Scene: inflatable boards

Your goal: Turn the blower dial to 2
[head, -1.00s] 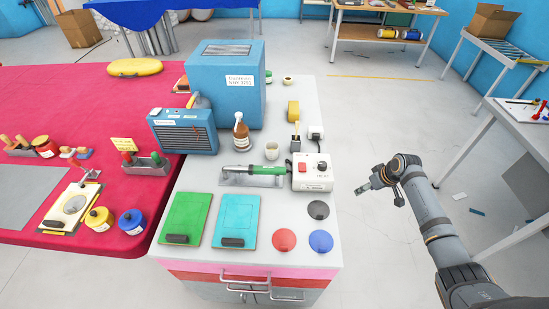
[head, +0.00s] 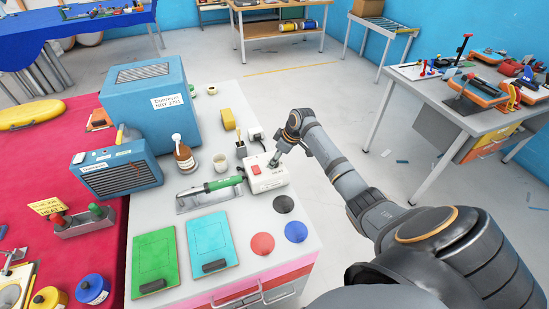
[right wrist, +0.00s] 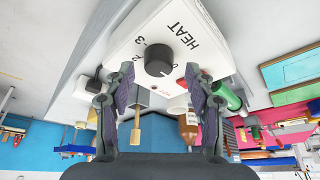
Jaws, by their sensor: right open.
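The white blower control box (head: 270,181) stands on the grey bench top, with a red switch (head: 255,169). Its black dial (right wrist: 159,60) shows in the right wrist view, on a white face printed with HEAT and the numbers 2 and 3. I cannot tell clearly which number the dial points at. My right gripper (right wrist: 158,77) is open, its two fingers on either side of the dial in that view; contact is not visible. In the head view my right gripper (head: 276,157) is at the box and hides the dial. My left gripper is out of view.
The green-handled blower (head: 224,183) lies on its rest left of the box. A brown bottle (head: 184,157), a cup (head: 220,163) and a yellow block (head: 228,118) stand nearby. Black, red and blue discs lie in front. A tool-covered table (head: 455,115) is at the right.

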